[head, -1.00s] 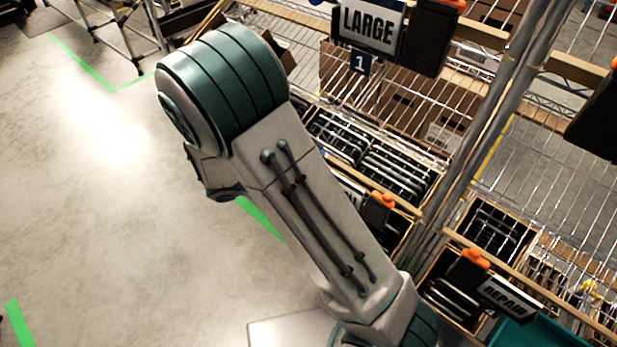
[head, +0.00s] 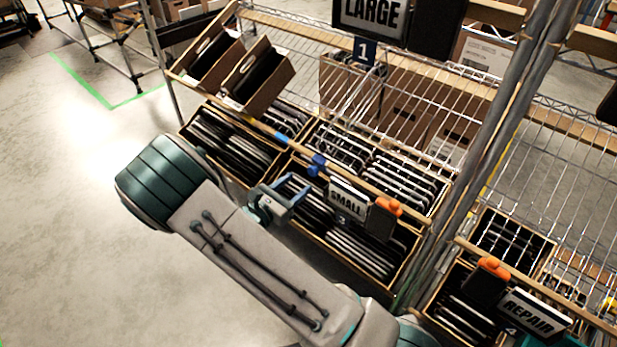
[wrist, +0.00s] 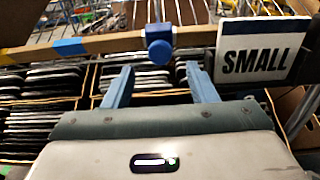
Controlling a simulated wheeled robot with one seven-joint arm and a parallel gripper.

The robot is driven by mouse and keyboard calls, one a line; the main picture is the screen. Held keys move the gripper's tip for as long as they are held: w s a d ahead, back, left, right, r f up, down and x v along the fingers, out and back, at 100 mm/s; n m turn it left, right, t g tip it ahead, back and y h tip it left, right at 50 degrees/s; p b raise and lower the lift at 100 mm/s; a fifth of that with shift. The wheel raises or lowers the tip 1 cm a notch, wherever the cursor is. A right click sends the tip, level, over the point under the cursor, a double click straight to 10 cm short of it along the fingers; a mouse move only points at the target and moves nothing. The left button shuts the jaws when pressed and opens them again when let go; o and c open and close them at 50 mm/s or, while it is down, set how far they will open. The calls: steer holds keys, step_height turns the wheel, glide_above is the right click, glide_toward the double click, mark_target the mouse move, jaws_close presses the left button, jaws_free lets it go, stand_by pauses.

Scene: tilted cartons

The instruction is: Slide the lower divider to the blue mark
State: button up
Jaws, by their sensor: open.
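The lower divider shows as a round blue knob (head: 317,163) on the wooden rail of the lower shelf, just left of the SMALL sign; the knob also shows in the wrist view (wrist: 159,50). The blue mark (head: 258,130) is a band on the same rail, to the left of the knob; it shows left of the knob in the wrist view (wrist: 68,47). My gripper (head: 283,188) is open and empty in front of the lower shelf. In the wrist view its two blue fingers (wrist: 158,75) stand apart, below the knob on either side, not closed on it.
The SMALL sign (head: 347,198) hangs close right of the knob, with an orange-topped dark holder (head: 384,215) beside it. Cartons of dark flat items (head: 237,143) fill the lower shelf. Two tilted cartons (head: 255,77) stand above. Open floor (head: 80,200) lies left.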

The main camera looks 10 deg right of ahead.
mark_target(310, 173)
steer(key=b+x, duration=0.1)
steer(key=x, duration=0.5)
steer(key=c, duration=1.1)
steer(key=shift+w, duration=0.15)
jaws_close()
